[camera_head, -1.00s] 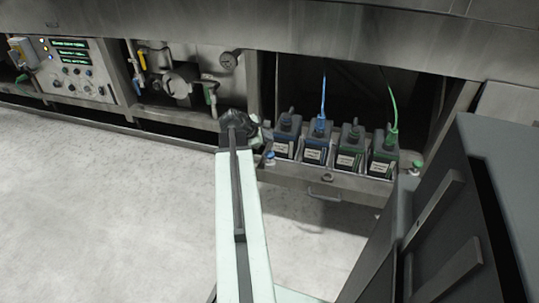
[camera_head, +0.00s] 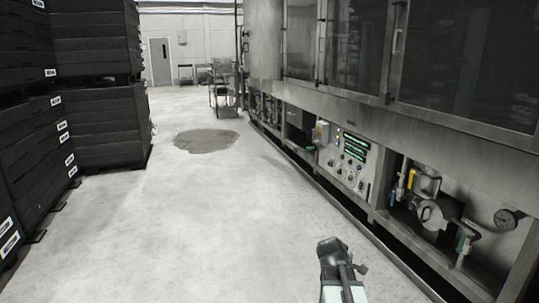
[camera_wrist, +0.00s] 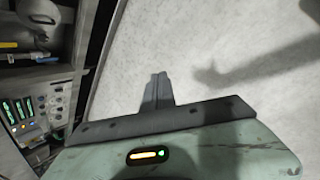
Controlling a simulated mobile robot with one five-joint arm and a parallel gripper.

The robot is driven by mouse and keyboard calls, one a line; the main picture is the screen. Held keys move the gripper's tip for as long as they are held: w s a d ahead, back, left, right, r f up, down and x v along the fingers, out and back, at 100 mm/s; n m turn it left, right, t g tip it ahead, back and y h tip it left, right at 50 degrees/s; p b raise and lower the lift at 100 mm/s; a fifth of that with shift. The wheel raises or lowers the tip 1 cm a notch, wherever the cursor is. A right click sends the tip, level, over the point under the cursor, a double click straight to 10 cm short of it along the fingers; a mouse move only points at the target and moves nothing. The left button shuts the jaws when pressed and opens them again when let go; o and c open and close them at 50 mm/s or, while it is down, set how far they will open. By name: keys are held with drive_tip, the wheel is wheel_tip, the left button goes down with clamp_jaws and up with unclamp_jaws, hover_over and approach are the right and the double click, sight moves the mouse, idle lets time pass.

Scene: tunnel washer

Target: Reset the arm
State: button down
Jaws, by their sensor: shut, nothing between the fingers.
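My gripper (camera_head: 333,248) shows at the bottom of the head view, at the end of my pale arm, over the bare floor left of the washer. In the wrist view my gripper (camera_wrist: 158,82) is shut, its fingers together with nothing between them. Pale floor (camera_wrist: 210,50) lies beyond the fingers. My arm looks short and foreshortened in the head view, and its lower part is cut off by the frame edge.
The tunnel washer (camera_head: 450,110) runs along the right, with a control panel (camera_head: 350,160), a pump with valves (camera_head: 435,212) and a gauge (camera_head: 507,218). Stacked dark crates (camera_head: 95,90) stand left. A wet patch (camera_head: 206,140) and a cart (camera_head: 222,90) are farther off. The middle floor is clear.

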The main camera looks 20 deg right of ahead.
drive_tip(key=a+m+y+p, duration=0.1)
drive_tip(key=a+m+y, duration=0.15)
drive_tip(key=a, duration=1.75)
drive_tip(key=s+a+f+m+g+y, duration=0.1)
drive_tip(key=s+a+m+y, duration=0.15)
drive_tip(key=a, duration=0.25)
drive_tip(key=s+a+f+m+g+y, duration=0.1)
drive_tip(key=s+a+m+g, duration=0.15)
drive_tip(key=a+m, duration=0.2)
wheel_tip(320, 180, up, 38)
drive_tip(key=p, duration=3.8)
drive_tip(key=shift+s+m+t+p, duration=0.3)
drive_tip(key=shift+m+t, duration=0.15)
drive_tip(key=shift+r, duration=0.1)
